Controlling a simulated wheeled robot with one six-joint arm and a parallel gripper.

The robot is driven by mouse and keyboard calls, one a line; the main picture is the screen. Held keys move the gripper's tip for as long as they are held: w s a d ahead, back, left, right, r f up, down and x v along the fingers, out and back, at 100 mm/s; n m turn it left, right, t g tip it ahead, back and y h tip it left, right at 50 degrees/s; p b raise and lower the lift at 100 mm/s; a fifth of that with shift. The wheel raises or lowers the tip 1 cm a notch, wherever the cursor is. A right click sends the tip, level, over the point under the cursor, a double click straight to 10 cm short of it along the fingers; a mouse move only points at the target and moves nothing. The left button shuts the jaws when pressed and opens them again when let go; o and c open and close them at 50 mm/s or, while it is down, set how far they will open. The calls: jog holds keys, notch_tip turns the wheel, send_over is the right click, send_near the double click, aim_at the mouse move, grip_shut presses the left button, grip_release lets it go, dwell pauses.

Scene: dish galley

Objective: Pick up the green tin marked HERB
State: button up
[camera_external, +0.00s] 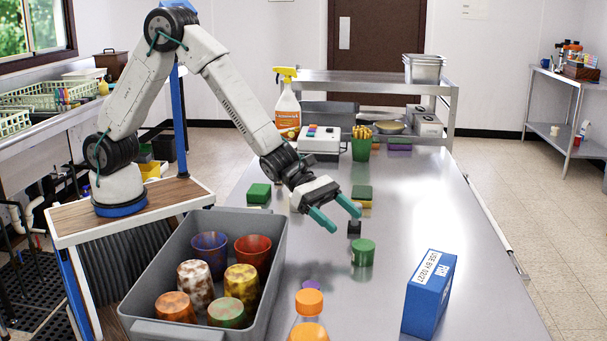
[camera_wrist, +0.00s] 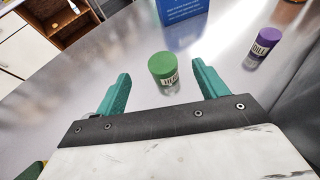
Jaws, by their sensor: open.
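The green tin (camera_external: 363,252) stands upright on the steel table, with a green lid and a pale label. In the wrist view the green tin (camera_wrist: 164,70) shows ahead of the fingertips, between their lines, with its label partly readable. My gripper (camera_external: 335,215) is open and empty, with teal fingers, above the table and to the upper left of the tin. In the wrist view my gripper (camera_wrist: 160,70) has its two fingers spread wide on either side. The fingers do not touch the tin.
A blue box (camera_external: 429,293) stands right of the tin. A grey bin (camera_external: 281,262) of colored cups is at the left. An orange-capped bottle (camera_external: 309,303) is in front. A purple-lidded tin (camera_wrist: 263,46) stands to the right in the wrist view. Green-topped blocks (camera_external: 361,192) lie behind.

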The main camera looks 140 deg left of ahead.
aim_at(357, 242)
jog(key=f, duration=0.2)
jog(key=shift+w+f, duration=0.2)
jog(key=shift+f, duration=0.1)
jog(key=x, duration=0.7)
jog(key=shift+w+a, duration=0.1)
jog(key=shift+w, duration=0.1)
jog(key=c, duration=1.1)
